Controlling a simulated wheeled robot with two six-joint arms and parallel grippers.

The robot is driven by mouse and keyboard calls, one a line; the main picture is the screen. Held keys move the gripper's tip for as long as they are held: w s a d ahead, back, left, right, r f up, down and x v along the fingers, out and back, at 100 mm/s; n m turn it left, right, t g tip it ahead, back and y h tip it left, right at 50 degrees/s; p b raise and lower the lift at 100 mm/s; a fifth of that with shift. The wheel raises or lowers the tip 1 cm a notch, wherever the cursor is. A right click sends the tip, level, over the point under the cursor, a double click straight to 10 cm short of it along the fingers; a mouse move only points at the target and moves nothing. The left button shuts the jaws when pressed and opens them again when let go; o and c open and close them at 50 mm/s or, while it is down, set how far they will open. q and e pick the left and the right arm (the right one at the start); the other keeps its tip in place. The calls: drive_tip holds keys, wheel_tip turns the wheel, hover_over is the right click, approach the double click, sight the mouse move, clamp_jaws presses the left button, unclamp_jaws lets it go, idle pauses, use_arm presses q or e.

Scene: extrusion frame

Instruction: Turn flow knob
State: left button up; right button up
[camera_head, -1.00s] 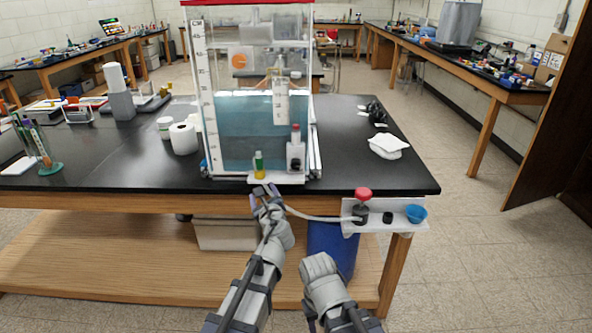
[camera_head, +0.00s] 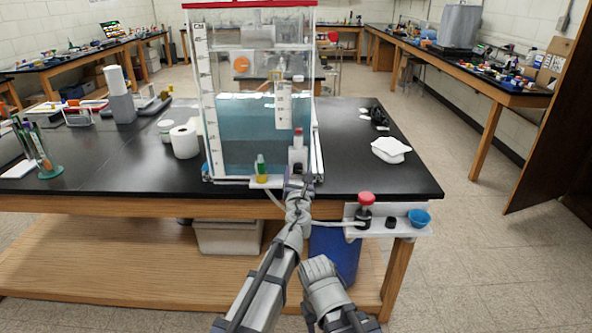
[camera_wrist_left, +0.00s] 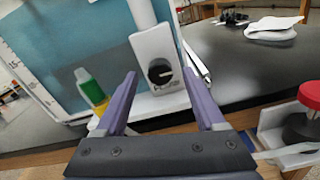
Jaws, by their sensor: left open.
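The flow knob (camera_wrist_left: 160,72) is a round black knob with a light pointer mark, on the front of a small white box. That white box (camera_head: 298,154) stands at the lower right front of the clear water tank (camera_head: 235,125). My left gripper (camera_wrist_left: 160,76) is open and empty, its purple fingers to either side of the knob in the wrist view. I cannot tell how far apart they are in depth. In the head view my left gripper (camera_head: 297,182) is just below the box, and the knob is hidden or too small there.
White cloths (camera_head: 390,149) lie on the black tabletop (camera_head: 365,180).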

sight(298, 168)
use_arm(q)
drive_tip(key=w, duration=0.3)
drive_tip(key=shift+s, duration=0.15)
drive_tip(key=shift+c, duration=0.3)
clamp_jaws()
